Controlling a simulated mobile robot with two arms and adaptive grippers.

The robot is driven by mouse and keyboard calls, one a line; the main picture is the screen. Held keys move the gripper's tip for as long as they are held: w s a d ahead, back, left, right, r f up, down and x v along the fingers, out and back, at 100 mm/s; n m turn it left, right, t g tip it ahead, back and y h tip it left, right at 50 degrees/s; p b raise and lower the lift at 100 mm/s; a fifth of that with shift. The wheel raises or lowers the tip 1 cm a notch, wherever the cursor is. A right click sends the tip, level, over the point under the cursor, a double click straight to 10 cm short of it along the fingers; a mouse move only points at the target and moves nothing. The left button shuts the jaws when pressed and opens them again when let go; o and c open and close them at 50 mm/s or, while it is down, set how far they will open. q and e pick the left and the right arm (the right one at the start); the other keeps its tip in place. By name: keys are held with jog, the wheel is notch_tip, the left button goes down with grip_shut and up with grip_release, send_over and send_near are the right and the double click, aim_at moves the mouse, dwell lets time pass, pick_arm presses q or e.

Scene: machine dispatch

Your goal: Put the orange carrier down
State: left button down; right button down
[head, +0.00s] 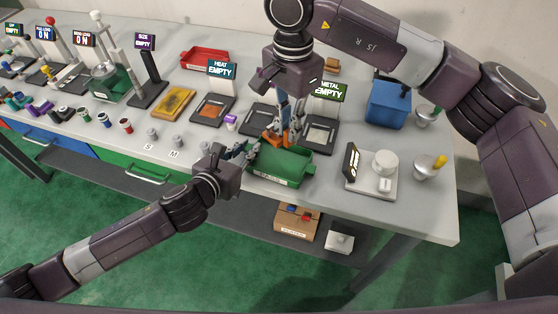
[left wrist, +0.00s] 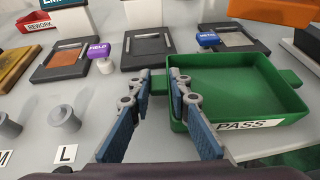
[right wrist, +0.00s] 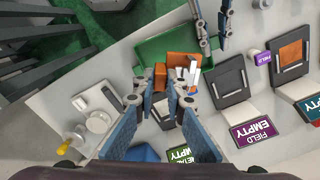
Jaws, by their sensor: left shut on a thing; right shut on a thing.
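The orange carrier (head: 275,138) is between the fingers of my right gripper (head: 285,132), at the back edge of the green PASS tray (head: 280,180). In the right wrist view the carrier (right wrist: 183,60) lies at the fingertips of my right gripper (right wrist: 174,90), with white pieces on it, overlapping the tray (right wrist: 150,50). I cannot tell its exact height. My left gripper (head: 248,152) is shut on the tray's left handle, which shows between its fingers (left wrist: 160,88) in the left wrist view. The tray floor (left wrist: 235,85) looks empty there.
Dark station pads (head: 212,109) and signs (head: 222,70) stand left of and behind the tray. A white scale-like device (head: 371,178) and a blue bin (head: 388,104) are to the right. Small weights (head: 177,141) stand along the front. The table's front right corner is clear.

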dwell(0.6)
jog(key=n, duration=0.2)
jog(key=w+n, duration=0.1)
jog(key=n, duration=0.1)
jog(key=shift+w+f, duration=0.15)
jog(key=shift+f+n, duration=0.35)
jog(key=shift+n, duration=0.05)
send_over(288, 166)
notch_tip(288, 166, down, 9)
jog(key=shift+f, duration=0.15)
jog(key=c, duration=2)
grip_release()
jog(key=shift+f, duration=0.15)
jog(key=shift+o, duration=0.2)
notch_tip(288, 166, up, 12)
jog(key=shift+r, duration=0.2)
